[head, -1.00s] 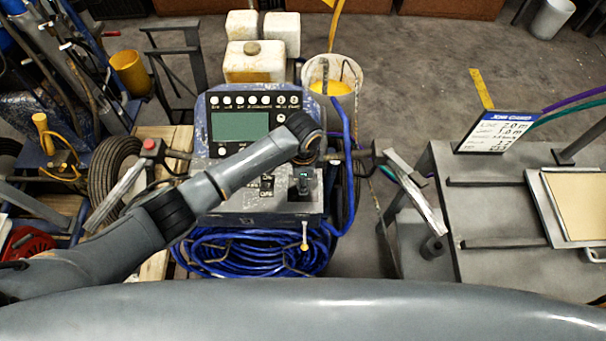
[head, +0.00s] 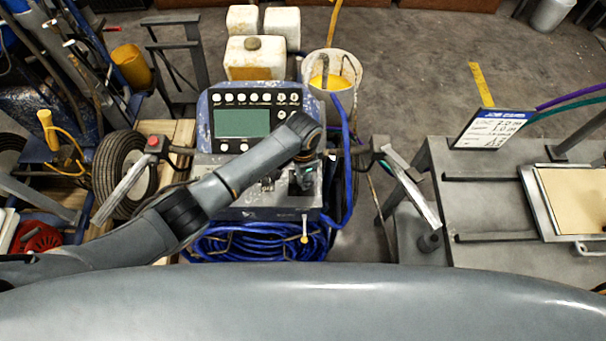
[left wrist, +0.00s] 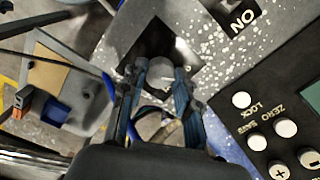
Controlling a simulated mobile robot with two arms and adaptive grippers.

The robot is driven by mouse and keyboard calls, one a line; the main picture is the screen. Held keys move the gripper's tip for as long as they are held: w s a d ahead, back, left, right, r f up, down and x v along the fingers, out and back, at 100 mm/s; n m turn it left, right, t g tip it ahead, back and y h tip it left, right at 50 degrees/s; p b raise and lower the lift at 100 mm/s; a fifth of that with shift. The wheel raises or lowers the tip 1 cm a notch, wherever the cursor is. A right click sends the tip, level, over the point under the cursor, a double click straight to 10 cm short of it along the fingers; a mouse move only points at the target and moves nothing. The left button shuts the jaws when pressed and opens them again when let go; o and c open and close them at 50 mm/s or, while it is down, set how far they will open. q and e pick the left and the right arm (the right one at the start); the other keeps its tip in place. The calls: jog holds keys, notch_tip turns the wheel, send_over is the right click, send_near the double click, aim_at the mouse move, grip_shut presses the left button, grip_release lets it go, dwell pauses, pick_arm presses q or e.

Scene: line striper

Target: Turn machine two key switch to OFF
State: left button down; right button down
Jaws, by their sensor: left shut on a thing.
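In the left wrist view the fingers of my left gripper (left wrist: 160,82) are shut on a small grey key switch (left wrist: 160,72) at a dark square on the speckled panel. A white ON label (left wrist: 243,17) lies to the upper right of it. The key's exact angle is hard to tell. My right gripper is not in view.
A coil of blue hose (head: 255,243) hangs below the panel. Handlebars stick out on both sides, the left one with a red button (head: 153,141). A grey metal table (head: 475,215) with a sign (head: 490,128) stands at the right.

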pick_arm(q)
jog(key=c, duration=1)
grip_release()
jog(key=shift+r, duration=0.1)
notch_tip(320, 180, up, 12)
jog(key=shift+f, duration=0.1)
